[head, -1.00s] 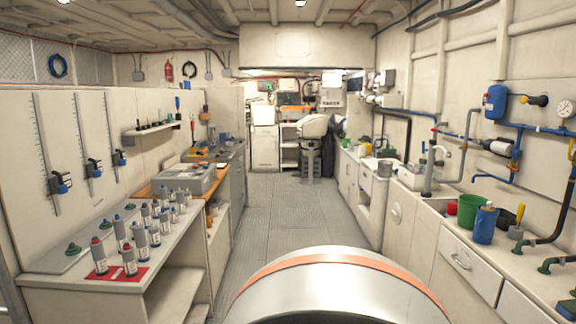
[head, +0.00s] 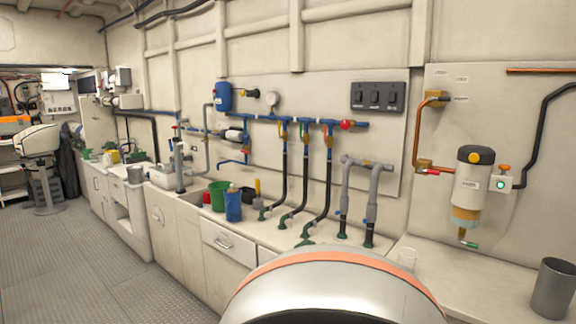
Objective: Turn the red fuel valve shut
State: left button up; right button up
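A small red lever handle (head: 431,171) sits at the lower end of a copper-coloured pipe (head: 419,125) on the right wall panel, left of a cream filter canister (head: 470,190). A round red knob (head: 347,125) sits near the right end of the blue pipe manifold (head: 300,120). No label shows clearly enough to tell which of the two is the fuel valve. How far either is turned is too small to tell. Neither of my grippers is in view.
A long cream counter with drawers (head: 228,242) runs under the pipes. On it stand a green bucket (head: 218,195), a blue container (head: 233,205) and a dark grey cup (head: 552,288). Black hoses and grey pipes rise from it. The grey floor (head: 90,260) at left is clear.

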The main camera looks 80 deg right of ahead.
aim_at(421, 168)
jog(key=z, duration=3.3)
